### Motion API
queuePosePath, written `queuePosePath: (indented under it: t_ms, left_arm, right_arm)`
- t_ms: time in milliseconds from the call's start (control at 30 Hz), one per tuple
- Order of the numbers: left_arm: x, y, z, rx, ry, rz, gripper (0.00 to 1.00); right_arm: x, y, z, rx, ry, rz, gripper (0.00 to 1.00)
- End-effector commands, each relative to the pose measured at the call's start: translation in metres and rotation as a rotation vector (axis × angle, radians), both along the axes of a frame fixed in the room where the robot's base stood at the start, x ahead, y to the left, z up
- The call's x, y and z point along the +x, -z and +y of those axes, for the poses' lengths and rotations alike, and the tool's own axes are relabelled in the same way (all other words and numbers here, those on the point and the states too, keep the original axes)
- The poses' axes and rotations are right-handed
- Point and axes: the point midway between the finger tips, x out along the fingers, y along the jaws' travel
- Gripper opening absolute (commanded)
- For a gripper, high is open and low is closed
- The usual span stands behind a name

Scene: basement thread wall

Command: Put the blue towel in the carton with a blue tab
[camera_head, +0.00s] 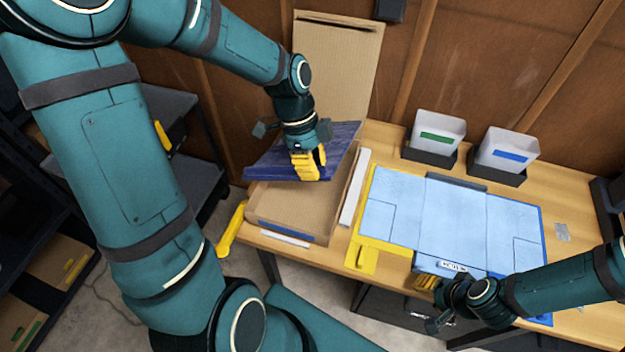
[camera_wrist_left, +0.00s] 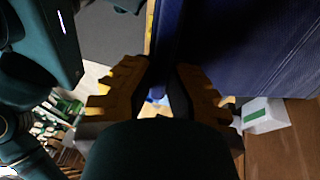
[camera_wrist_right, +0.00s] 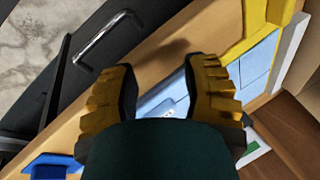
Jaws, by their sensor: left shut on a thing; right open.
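The dark blue towel (camera_head: 275,160) is folded into a flat slab. My left gripper (camera_head: 308,170) is shut on its right part and holds it tilted over the back of the open cardboard carton (camera_head: 290,205). The towel also fills the upper right of the left wrist view (camera_wrist_left: 255,45). It hides part of the carton's inside. A thin blue strip (camera_head: 285,230) shows along the carton's front; I cannot tell whether it is the tab. The tall lid (camera_head: 335,70) stands up behind. My right gripper (camera_head: 430,284) is open and empty at the front edge of the light blue folding board (camera_head: 455,215).
Two white bins stand at the back of the table, one with a green label (camera_head: 436,137) and one with a blue label (camera_head: 510,155). A white strip (camera_head: 354,187) lies between carton and board. A dark shelf (camera_head: 175,110) stands at the left.

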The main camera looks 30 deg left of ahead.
Motion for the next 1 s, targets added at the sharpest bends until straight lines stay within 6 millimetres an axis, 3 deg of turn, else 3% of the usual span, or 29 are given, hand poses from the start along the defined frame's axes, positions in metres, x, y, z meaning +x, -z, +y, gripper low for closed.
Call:
queuePosePath:
  t_ms: [300, 467, 733, 933, 1000]
  left_arm:
    - [-0.001, 0.053, 0.0, -0.003, 0.009, 0.004, 0.0]
    - [-0.001, 0.062, 0.0, -0.001, 0.008, 0.001, 0.0]
    - [-0.001, 0.095, 0.0, -0.002, 0.009, 0.003, 0.0]
    - [-0.001, 0.096, 0.0, -0.001, 0.008, 0.001, 0.0]
    - [-0.001, 0.096, 0.0, -0.001, 0.008, 0.001, 0.32]
  right_arm:
    - [0.0, 0.008, 0.0, -0.002, 0.001, 0.002, 0.47]
    - [0.0, 0.009, 0.0, -0.002, 0.001, 0.002, 0.47]
    - [0.0, 0.014, 0.0, -0.003, 0.0, 0.002, 0.47]
    - [0.0, 0.013, 0.001, -0.003, 0.0, 0.002, 0.47]
    - [0.0, 0.013, 0.0, -0.003, 0.0, 0.002, 0.47]
